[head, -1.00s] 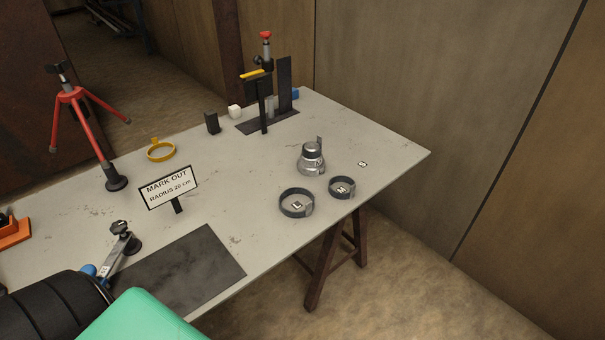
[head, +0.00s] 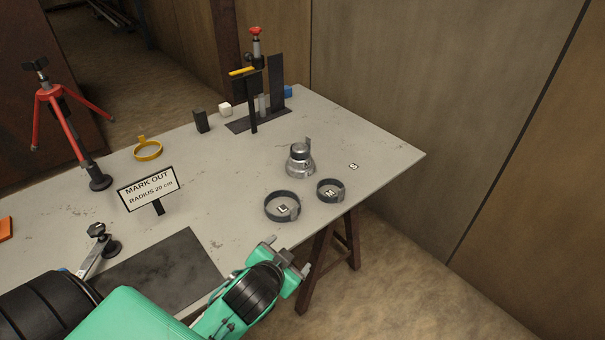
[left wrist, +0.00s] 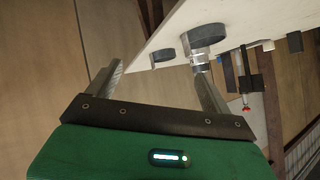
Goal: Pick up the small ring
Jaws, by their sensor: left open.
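Two dark grey rings lie flat near the table's right edge: a larger one around an L tag (head: 268,214) and a smaller one around an M tag (head: 319,194). A bare tag marked S (head: 353,166) lies to their right, with no ring around it. A silver stepped piece (head: 298,167) stands behind the rings, with an upright grey tab; I cannot tell whether a small ring sits around it. My left gripper (head: 289,254) is open and empty, in front of the rings by the table's front edge. In the left wrist view, the rings appear beyond the open fingers (left wrist: 157,65).
A sign (head: 148,190), a yellow handled ring (head: 149,150) and a red tripod (head: 66,125) stand on the left. A dark plate (head: 165,270) lies at the front. A post stand (head: 253,100) rises at the back. The table's right corner is clear.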

